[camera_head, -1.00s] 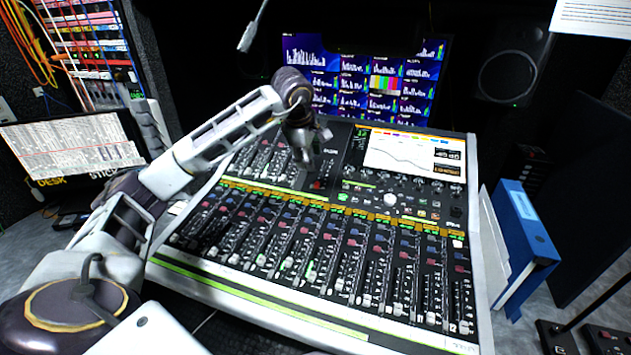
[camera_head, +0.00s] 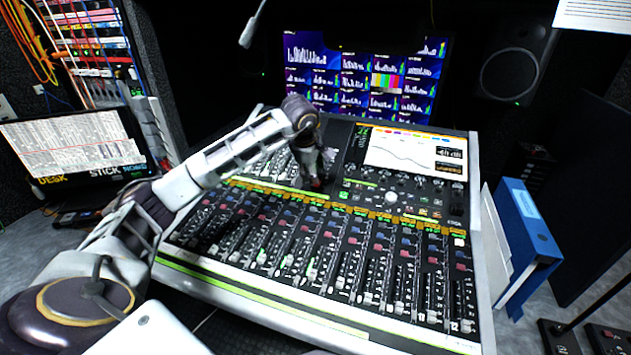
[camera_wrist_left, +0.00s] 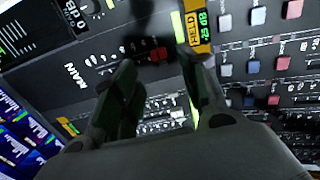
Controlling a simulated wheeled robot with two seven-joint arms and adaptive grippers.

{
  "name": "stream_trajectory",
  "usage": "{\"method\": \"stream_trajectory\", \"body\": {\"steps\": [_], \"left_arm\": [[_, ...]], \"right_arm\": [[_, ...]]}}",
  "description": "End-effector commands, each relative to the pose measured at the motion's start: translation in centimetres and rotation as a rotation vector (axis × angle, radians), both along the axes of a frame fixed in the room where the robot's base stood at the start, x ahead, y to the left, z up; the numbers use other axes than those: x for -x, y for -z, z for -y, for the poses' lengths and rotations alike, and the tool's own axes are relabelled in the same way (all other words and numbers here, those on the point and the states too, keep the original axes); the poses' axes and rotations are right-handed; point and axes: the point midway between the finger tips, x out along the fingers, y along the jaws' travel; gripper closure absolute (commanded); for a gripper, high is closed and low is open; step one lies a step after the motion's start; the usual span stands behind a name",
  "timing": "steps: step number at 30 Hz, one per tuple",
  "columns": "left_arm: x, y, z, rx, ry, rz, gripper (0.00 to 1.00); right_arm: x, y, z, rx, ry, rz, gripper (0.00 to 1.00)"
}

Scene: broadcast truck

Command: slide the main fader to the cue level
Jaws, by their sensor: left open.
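The mixing console (camera_head: 225,272) fills the middle of the head view. In the left wrist view, the strip labelled MAIN carries a red fader cap (camera_wrist_left: 158,54) on a dark slot. The cap lies ahead of the fingers, in line with the gap between them. My left gripper (camera_wrist_left: 165,75) is open, its two dark fingers apart and pointing at the panel. In the head view, my left gripper (camera_head: 318,172) hangs low over the console's upper middle section and partly hides the main fader. I cannot tell whether it touches the cap. My right gripper is out of view.
Rows of channel faders and coloured buttons surround the strip. A console screen (camera_head: 413,153) is to its right. Monitors (camera_head: 360,80) stand behind. A blue binder (camera_head: 528,240) is at right, a laptop (camera_head: 75,148) at left.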

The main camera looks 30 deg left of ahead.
Motion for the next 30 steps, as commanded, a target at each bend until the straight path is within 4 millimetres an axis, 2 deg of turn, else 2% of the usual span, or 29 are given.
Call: {"method": "stream_trajectory", "body": {"steps": [6, 15, 27, 30], "left_arm": [[-1.1, 2.8, -0.2, 0.001, 0.000, -0.002, 0.57], [-2.1, 5.2, -0.5, 0.000, -0.001, 0.000, 0.57], [-2.3, 5.5, -0.6, -0.001, 0.000, 0.001, 0.57], [-2.3, 5.5, -0.6, 0.000, 0.000, 0.001, 0.70]], "right_arm": [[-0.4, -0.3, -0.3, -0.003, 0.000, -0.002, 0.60], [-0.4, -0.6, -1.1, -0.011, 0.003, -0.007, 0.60], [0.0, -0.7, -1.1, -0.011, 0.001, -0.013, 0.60], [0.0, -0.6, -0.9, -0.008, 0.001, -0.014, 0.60]]}}
